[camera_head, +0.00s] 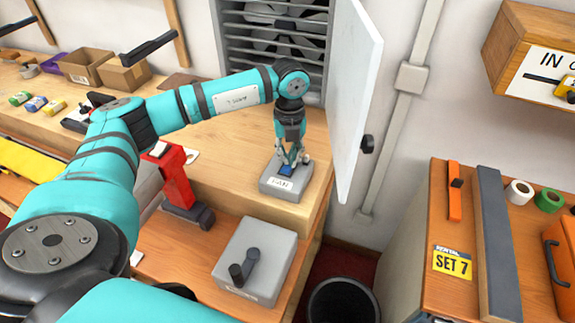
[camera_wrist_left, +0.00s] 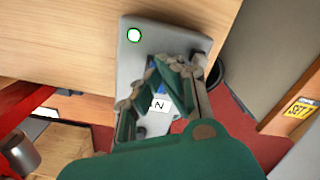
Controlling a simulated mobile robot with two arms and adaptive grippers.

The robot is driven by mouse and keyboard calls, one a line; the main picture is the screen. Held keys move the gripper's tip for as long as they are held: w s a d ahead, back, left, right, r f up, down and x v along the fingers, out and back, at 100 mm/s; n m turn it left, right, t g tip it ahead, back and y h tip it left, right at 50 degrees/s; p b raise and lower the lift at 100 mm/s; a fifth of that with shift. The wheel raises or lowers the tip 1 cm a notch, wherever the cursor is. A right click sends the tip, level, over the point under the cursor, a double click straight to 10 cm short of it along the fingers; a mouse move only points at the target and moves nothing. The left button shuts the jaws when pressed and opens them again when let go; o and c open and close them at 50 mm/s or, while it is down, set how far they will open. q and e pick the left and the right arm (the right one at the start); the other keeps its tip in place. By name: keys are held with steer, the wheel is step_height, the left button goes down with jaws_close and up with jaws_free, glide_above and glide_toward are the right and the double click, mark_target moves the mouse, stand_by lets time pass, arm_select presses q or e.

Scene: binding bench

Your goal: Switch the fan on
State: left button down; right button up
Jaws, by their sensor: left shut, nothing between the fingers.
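The fan switch is a grey box (camera_head: 268,188) with a "FAN" label, at the front right corner of the wooden bench. A blue rocker (camera_head: 286,170) sits on its top. My left gripper (camera_head: 292,157) points down at the rocker, shut and empty, its tips at or just above it. I cannot tell whether they touch. In the left wrist view, the fingers (camera_wrist_left: 160,80) cover most of the rocker, and a round white-green indicator (camera_wrist_left: 134,35) shows on the box (camera_wrist_left: 132,62). The fan (camera_head: 275,22) is behind wall louvres. My right gripper is out of view.
An open pale door panel (camera_head: 350,95) stands just right of the switch. Below are a grey box with a dark lever (camera_head: 258,255) and a black bin (camera_head: 342,302). A red tool (camera_head: 177,178) stands to the left. Cardboard boxes (camera_head: 88,65) sit at the back left.

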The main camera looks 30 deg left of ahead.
arm_select(q)
steer(key=shift+r+p, duration=1.8)
steer(key=shift+r, duration=1.35)
steer(key=shift+f, duration=0.1)
